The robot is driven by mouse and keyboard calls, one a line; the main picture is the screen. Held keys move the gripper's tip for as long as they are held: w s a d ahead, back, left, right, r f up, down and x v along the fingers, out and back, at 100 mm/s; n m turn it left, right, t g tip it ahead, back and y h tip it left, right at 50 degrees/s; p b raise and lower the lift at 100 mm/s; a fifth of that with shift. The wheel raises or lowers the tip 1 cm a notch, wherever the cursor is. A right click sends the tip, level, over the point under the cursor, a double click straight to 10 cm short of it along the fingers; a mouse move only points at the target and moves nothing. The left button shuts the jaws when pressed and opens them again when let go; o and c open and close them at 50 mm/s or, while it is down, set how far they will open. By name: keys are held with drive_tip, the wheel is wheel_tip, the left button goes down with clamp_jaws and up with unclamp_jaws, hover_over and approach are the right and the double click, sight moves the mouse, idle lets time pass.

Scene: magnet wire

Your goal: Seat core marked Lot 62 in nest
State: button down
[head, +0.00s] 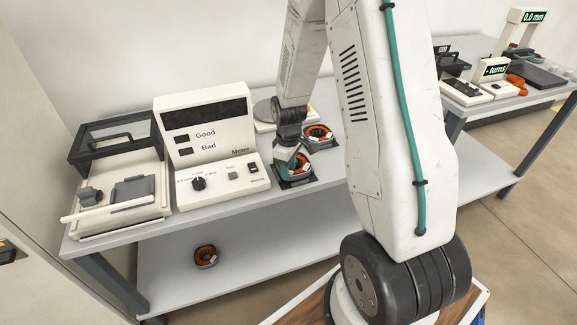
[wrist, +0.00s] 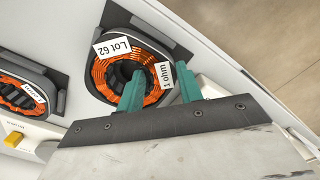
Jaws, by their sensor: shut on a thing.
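The core marked Lot 62 (wrist: 107,72) is a dark ring wound with copper-orange wire, with a second label reading 1 ohm. It shows in the head view (head: 303,160) at the front edge of the bench. My gripper (wrist: 160,87) is shut on the ring's wall, one finger in the bore and the other outside. In the head view my gripper (head: 289,158) comes down from above. A dark square pad (head: 294,184) lies under the core; I cannot tell whether the core rests on it. I cannot tell which fixture is the nest.
Another wound core (head: 321,131) sits on a dark pad (wrist: 52,78) just behind. A Good/Bad meter (head: 207,145) and a lidded fixture (head: 118,170) stand to the left. A third core (head: 205,256) lies on the lower shelf. A second bench (head: 520,105) stands at right.

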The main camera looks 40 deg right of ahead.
drive_tip(key=shift+f, duration=0.45)
drive_tip(key=c, duration=0.9)
unclamp_jaws()
drive_tip(key=shift+o, duration=0.2)
drive_tip(key=shift+r, duration=0.1)
drive_tip(key=shift+r, duration=2.4)
wheel_tip(320, 180, up, 8)
drive_tip(key=shift+f, duration=0.1)
